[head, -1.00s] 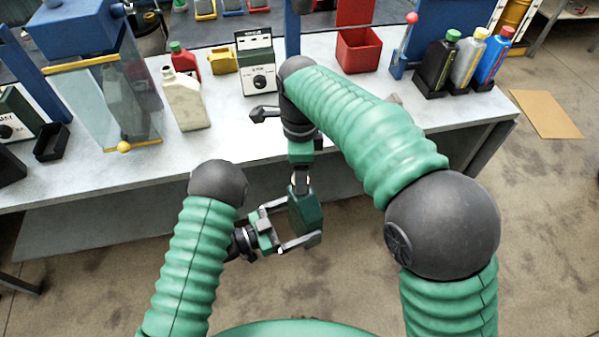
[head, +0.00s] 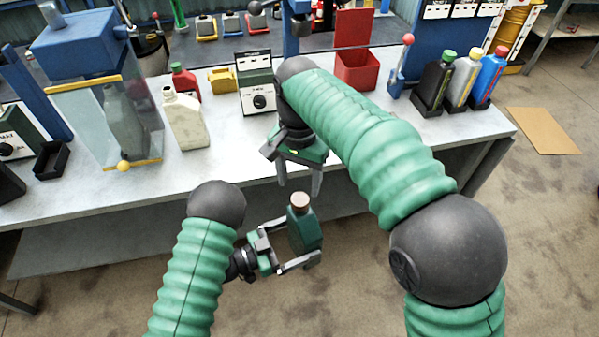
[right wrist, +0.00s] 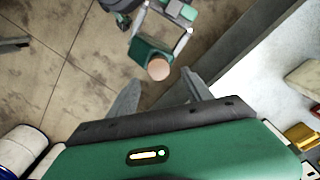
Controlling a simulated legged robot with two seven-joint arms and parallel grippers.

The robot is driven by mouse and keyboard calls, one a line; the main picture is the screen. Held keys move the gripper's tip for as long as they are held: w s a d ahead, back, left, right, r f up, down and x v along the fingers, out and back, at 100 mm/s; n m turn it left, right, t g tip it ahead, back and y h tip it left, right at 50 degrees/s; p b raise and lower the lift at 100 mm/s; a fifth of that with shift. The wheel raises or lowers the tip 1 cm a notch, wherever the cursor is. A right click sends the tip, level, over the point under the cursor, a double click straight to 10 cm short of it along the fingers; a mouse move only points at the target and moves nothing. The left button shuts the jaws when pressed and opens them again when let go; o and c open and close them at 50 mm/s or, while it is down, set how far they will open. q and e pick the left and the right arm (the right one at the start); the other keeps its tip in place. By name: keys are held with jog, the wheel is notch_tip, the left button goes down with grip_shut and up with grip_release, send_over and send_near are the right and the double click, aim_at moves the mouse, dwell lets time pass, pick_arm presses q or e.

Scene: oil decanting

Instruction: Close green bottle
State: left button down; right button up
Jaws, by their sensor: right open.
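The green bottle (head: 304,232) is upright off the table, in front of the bench edge. A round copper-coloured cap (head: 300,200) sits on its top; whether it is tight I cannot tell. My left gripper (head: 295,262) is shut on the bottle's body, one finger on each side. My right gripper (head: 299,186) is open and empty, above and apart from the cap, fingers pointing down. In the right wrist view, the cap (right wrist: 158,69) and the bottle (right wrist: 146,48) show beyond my open right fingers (right wrist: 162,88).
The bench (head: 225,150) carries a cream bottle (head: 185,122), a dial box (head: 257,88), a red bin (head: 357,70) and a glass-fronted machine (head: 100,100). Black, grey and blue bottles (head: 465,80) stand at the right. Floor in front of the bench is open.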

aim_at(300, 198)
jog(key=n, duration=0.6)
jog(key=shift+r+n, duration=0.25)
jog(key=shift+n, duration=0.05)
jog(key=n, duration=0.3)
jog(key=shift+r, duration=0.15)
jog(key=n, duration=0.6)
jog(key=shift+r, duration=0.2)
jog(key=n, duration=0.6)
jog(key=shift+r+n, duration=0.2)
jog(key=shift+n, duration=0.2)
jog(key=n, duration=0.2)
jog(key=shift+r+n, duration=0.1)
jog(key=shift+n, duration=0.2)
jog(key=n, duration=0.5)
jog(key=shift+d+r, duration=0.1)
jog(key=shift+r, duration=0.05)
notch_tip(300, 198, down, 8)
jog(key=shift+f, duration=0.1)
